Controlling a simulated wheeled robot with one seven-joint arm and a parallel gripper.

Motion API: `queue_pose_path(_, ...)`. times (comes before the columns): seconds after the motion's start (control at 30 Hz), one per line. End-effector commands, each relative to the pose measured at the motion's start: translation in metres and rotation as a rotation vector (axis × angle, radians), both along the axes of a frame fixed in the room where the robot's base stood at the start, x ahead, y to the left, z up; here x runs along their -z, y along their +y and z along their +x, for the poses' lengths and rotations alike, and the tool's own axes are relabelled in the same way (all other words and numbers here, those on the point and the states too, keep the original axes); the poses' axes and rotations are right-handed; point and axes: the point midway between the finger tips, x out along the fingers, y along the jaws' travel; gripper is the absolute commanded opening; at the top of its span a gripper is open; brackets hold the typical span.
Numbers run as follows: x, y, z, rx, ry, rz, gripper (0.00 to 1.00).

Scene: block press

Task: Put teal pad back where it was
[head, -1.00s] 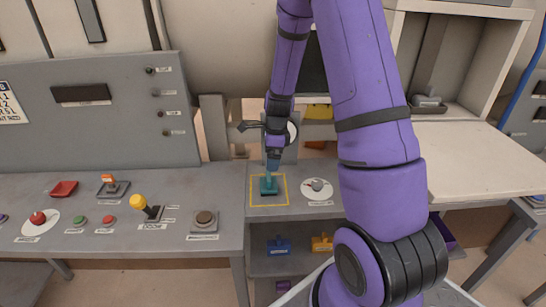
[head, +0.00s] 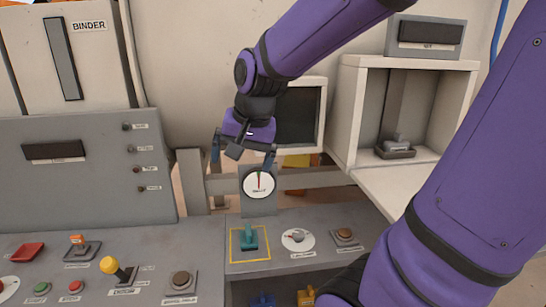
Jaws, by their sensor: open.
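The teal pad (head: 249,239), a small block with an upright handle, stands inside the yellow square outline (head: 234,259) on the grey bench. My gripper (head: 243,158) is above and behind the pad in the picture, in front of the round gauge. Its two fingers are spread apart with nothing between them, and it is clear of the pad.
A round white gauge (head: 259,184) stands behind the square. A dial (head: 298,239) and a brown button (head: 346,236) sit to its right. A yellow-knobbed lever (head: 112,268) stands at the left. Blue (head: 262,300) and orange (head: 306,296) pads show below the bench.

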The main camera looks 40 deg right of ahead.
Motion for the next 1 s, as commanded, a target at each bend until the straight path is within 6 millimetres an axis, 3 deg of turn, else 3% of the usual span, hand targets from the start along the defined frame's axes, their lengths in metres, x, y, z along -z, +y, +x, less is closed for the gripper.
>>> queue_pose_path(0.2, -0.032, 0.016, -0.058, -0.313, -0.085, -0.138, 1.0)
queue_pose_path(0.43, -0.045, 0.023, -0.104, -0.558, -0.141, -0.266, 1.0)
queue_pose_path(0.6, -0.047, 0.024, -0.118, -0.631, -0.153, -0.307, 1.0)
queue_pose_path(1.0, -0.047, 0.024, -0.119, -0.639, -0.154, -0.312, 1.0)
